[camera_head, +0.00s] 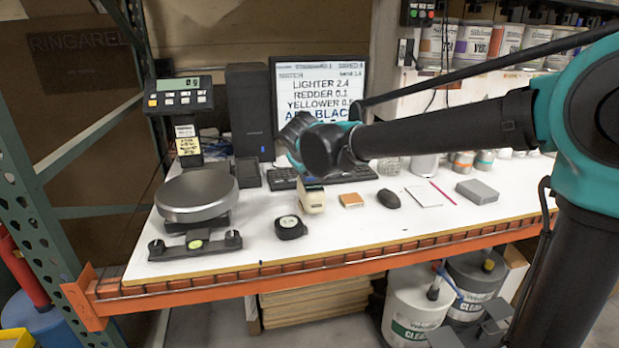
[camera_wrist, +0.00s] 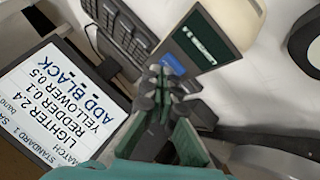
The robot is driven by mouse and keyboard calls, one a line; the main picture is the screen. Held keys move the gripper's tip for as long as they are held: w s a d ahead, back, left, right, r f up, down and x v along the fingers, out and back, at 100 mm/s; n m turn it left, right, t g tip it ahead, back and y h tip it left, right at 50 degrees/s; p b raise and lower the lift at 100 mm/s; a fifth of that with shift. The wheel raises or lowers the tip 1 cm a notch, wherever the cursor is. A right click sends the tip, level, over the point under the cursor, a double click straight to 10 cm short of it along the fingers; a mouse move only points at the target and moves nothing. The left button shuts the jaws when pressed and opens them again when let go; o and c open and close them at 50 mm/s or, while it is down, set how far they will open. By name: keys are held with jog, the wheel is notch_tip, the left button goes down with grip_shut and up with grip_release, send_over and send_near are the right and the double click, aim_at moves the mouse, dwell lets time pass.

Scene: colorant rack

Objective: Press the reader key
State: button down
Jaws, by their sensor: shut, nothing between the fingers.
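The reader is a small cream device (camera_head: 312,198) standing on the white bench, below my gripper in the head view. In the wrist view its dark display (camera_wrist: 202,40) shows small light text. Its blue key (camera_wrist: 172,63) is beside the display, just past my fingertips and partly covered by them. My gripper (camera_wrist: 163,84) is shut and empty, its fingers pointing toward the blue key. I cannot tell whether the fingertips touch the key. In the head view my wrist hides most of the fingers.
A keyboard (camera_head: 282,179) and monitor (camera_head: 315,88) stand behind the reader. A black tape measure (camera_head: 290,227) sits front left of it, and a scale (camera_head: 196,194) farther left.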

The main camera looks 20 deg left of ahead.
aim_at(309, 179)
jog(key=shift+r, duration=0.1)
dwell(0.3)
jog(key=shift+r, duration=0.65)
jog(key=shift+r, duration=2.5)
